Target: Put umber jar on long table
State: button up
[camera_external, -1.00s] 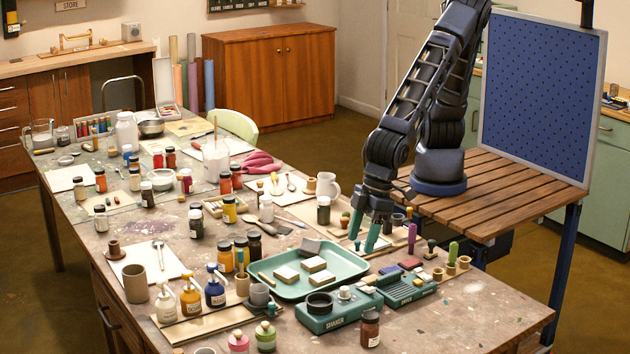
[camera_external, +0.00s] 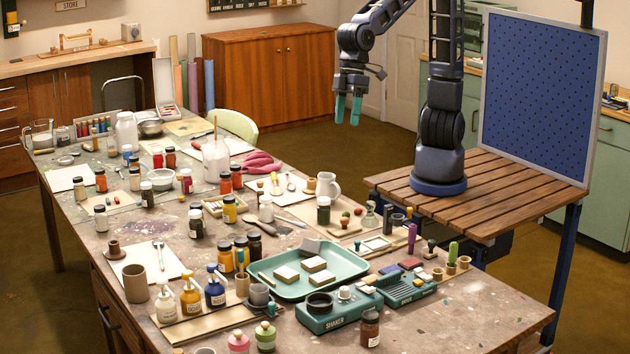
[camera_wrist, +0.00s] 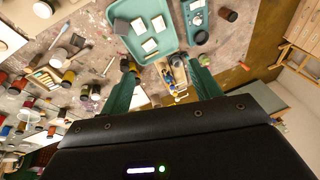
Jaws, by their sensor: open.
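The long table (camera_external: 480,310) is crowded with jars and tools. A brown jar with a dark lid (camera_external: 370,328) stands upright at its front, beside the green shaker; I cannot read its label. It seems to show in the wrist view (camera_wrist: 228,14) too. A darker brown jar (camera_external: 254,247) stands behind the green tray, so I cannot tell for sure which is umber. My gripper (camera_external: 348,110) is open and empty, high beyond the table's far right side, fingers pointing down. Its green fingers also show in the wrist view (camera_wrist: 165,82), with nothing between them.
The green tray (camera_external: 265,278) holds pale blocks. The green shaker (camera_external: 327,318) is in front of it. Stamps (camera_external: 411,238) and small wooden cups (camera_external: 464,262) line the right side. The table's front right corner is bare. A slatted wooden platform (camera_external: 510,190) is under my arm.

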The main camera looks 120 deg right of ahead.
jog(key=s+d+r+h, duration=0.1)
jog(key=s+d, duration=0.5)
jog(key=s, duration=0.6)
jog(key=s+d+r+n+t+h, duration=0.1)
jog(key=s+d, duration=0.4)
jog(key=s, duration=0.7)
jog(key=shift+s+d+r+n+t, duration=0.25)
jog(key=shift+d+n+t, duration=0.05)
jog(key=shift+d, duration=0.1)
